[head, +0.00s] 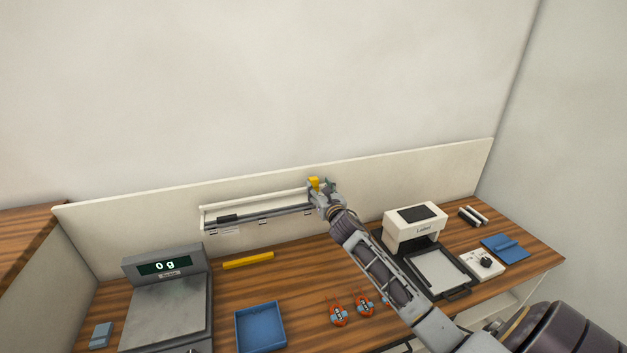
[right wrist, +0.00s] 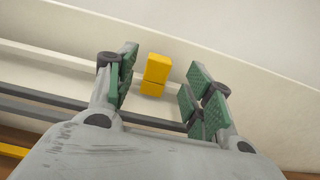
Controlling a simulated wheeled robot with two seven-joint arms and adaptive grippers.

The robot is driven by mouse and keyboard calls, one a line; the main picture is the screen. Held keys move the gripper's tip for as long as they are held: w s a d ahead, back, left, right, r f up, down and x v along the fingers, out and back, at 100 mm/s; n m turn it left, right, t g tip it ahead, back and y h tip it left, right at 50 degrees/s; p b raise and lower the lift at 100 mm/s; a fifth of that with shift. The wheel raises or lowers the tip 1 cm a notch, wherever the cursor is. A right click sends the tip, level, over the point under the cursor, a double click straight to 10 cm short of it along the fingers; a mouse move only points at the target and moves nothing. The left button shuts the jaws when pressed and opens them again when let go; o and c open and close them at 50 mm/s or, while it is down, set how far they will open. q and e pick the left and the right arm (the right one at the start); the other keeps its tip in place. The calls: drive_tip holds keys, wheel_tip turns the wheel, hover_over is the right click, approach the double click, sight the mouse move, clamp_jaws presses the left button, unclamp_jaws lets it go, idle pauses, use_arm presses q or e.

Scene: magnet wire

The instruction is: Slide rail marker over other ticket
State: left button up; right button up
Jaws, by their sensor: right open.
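The rail (head: 265,213) is a long dark bar on a white holder fixed to the back panel. White tickets (head: 228,231) hang below it; their print is too small to read. The yellow rail marker (head: 313,183) sits at the right part of the rail. My right gripper (head: 321,190) is at the marker. In the right wrist view the marker (right wrist: 156,75) stands between the open green-padded fingers, nearer the left finger, with gaps on both sides. Any ticket under the marker is hidden by my gripper. My left gripper is not in view.
A scale (head: 165,305) reading 0 g stands at left. A blue tray (head: 260,327), a yellow bar (head: 248,260) and orange-red items (head: 338,315) lie on the wooden bench. A label printer (head: 414,228) stands right of my arm. Space above the rail is clear.

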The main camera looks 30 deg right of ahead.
sight(315, 181)
drive_tip(key=shift+x, duration=3.25)
drive_tip(key=shift+a, duration=0.1)
drive_tip(key=shift+c, duration=0.3)
clamp_jaws()
